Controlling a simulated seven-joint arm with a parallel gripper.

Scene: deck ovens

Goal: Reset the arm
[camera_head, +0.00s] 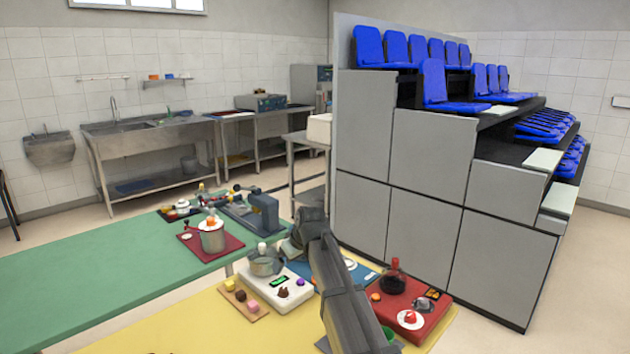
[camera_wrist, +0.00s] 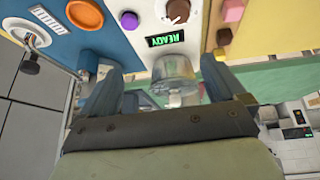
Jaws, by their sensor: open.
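My gripper (camera_head: 287,248) is over the front table, at the far end of my arm, just right of a grey metal pot (camera_head: 264,264). The pot stands on a white device (camera_head: 284,292) with a small green display. In the wrist view my gripper (camera_wrist: 162,68) has its two dark fingers spread apart with nothing clamped between them. A clear or shiny round vessel (camera_wrist: 177,72) shows beyond and between the fingers, in front of the white device (camera_wrist: 150,62) whose display reads READY. I cannot tell whether a finger touches the vessel.
The yellow table (camera_head: 205,325) also holds a wooden board (camera_head: 240,303) with coloured blocks, a blue mat (camera_head: 325,274) and a red tray (camera_head: 430,318) with a dark flask (camera_head: 392,280). A green table (camera_head: 90,270) stands behind. Grey tiered seating (camera_head: 425,190) rises at right.

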